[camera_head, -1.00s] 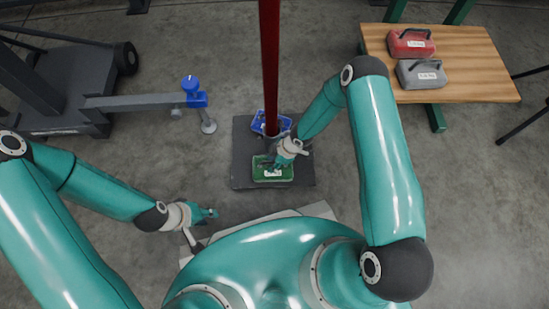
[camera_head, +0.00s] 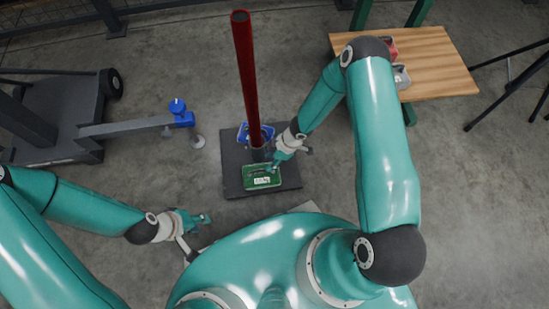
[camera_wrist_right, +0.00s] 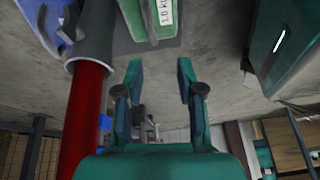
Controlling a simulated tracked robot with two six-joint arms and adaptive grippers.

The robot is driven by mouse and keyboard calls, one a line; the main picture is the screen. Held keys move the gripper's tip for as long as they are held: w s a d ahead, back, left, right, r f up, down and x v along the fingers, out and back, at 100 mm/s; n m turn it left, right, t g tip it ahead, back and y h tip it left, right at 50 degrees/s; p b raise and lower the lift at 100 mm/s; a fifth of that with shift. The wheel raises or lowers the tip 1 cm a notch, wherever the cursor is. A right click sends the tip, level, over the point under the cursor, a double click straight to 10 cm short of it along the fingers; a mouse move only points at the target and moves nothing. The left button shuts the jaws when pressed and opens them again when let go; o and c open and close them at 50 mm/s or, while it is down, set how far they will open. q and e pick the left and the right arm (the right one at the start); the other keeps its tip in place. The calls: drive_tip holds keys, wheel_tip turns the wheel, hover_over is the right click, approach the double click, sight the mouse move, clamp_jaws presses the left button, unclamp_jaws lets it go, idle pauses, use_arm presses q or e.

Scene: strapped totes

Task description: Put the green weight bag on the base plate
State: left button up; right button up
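The green weight bag (camera_head: 262,180) lies on the front part of the dark base plate (camera_head: 290,178), its white label facing up. In the right wrist view the green bag (camera_wrist_right: 153,18) is at the top, beyond the fingertips. My right gripper (camera_head: 273,165) is beside the bag's upper right edge in the head view. In the wrist view its two fingers (camera_wrist_right: 160,70) are apart with nothing between them. My left gripper (camera_head: 205,219) hangs left of the plate, away from the bag; its finger opening is too small to tell.
A red pole (camera_head: 244,75) stands in a grey socket (camera_wrist_right: 92,50) on the plate. A blue bag (camera_head: 243,131) lies behind it. A wooden table (camera_head: 440,65) at upper right holds a red and a grey bag (camera_head: 401,76). A blue-knobbed arm (camera_head: 140,127) extends at left.

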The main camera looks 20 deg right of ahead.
drive_tip(key=s+a+r+m, duration=0.3)
drive_tip(key=s+r+m, duration=0.6)
drive_tip(key=s+m, duration=0.3)
drive_tip(key=m, duration=0.3)
drive_tip(key=shift+s+a+r+m+h, duration=0.15)
drive_tip(key=shift+s+a+m+h, duration=0.15)
drive_tip(key=shift+a+m, duration=0.1)
wheel_tip(320, 180, up, 31)
drive_tip(key=p, duration=3.1)
drive_tip(key=shift+r, duration=0.15)
